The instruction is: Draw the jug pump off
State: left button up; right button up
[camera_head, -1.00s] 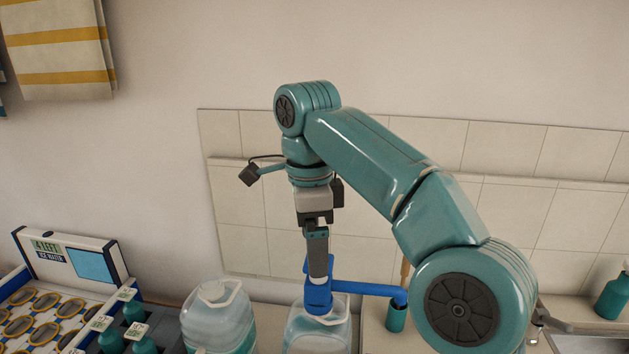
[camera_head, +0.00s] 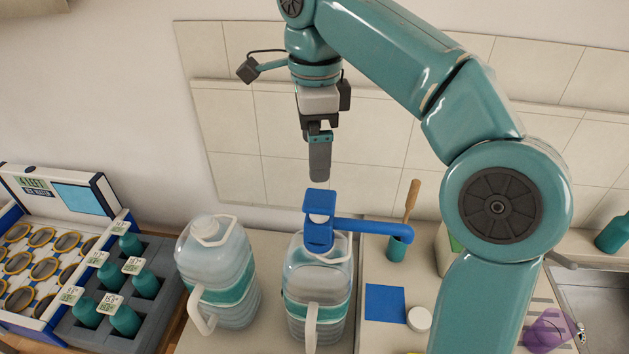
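The blue jug pump (camera_head: 319,236) sits on top of the clear jug (camera_head: 318,282), which has a teal band and a pale handle. The pump's spout points right. My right gripper (camera_head: 319,178) hangs straight down just above the pump's head, and a small gap seems to show between them. I see its dark fingers edge-on, so one hides the other and the opening between them does not show. Nothing hangs from it. My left gripper is out of view.
A second, capped jug (camera_head: 217,270) stands to the left. Left of it is a grey rack (camera_head: 75,328) of teal bottles. On the right are a teal cup (camera_head: 396,248) with a wooden-handled tool, a blue square (camera_head: 385,303), a white lid (camera_head: 419,319) and a sink (camera_head: 597,298).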

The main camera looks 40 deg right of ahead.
aim_at(317, 198)
jog(key=f, duration=0.9)
jog(key=d+f+b, duration=0.1)
jog(key=f, duration=0.4)
jog(key=shift+w, duration=0.1)
jog(key=shift+a+f, duration=0.1)
jog(key=shift+a, duration=0.25)
jog(key=shift+d, duration=0.1)
jog(key=shift+c, duration=0.4)
jog(key=shift+d, duration=0.1)
jog(key=c, duration=0.5)
jog(key=shift+d, duration=0.1)
jog(key=c, duration=0.5)
jog(key=shift+a, duration=0.2)
jog(key=shift+c, duration=1)
jog(key=shift+r, duration=0.4)
jog(key=shift+c, duration=0.5)
jog(key=shift+d+r+p, duration=0.15)
jog(key=shift+r+p, duration=0.35)
jog(key=shift+p, duration=0.25)
jog(key=shift+r+p, duration=0.5)
jog(key=shift+r, duration=1.15)
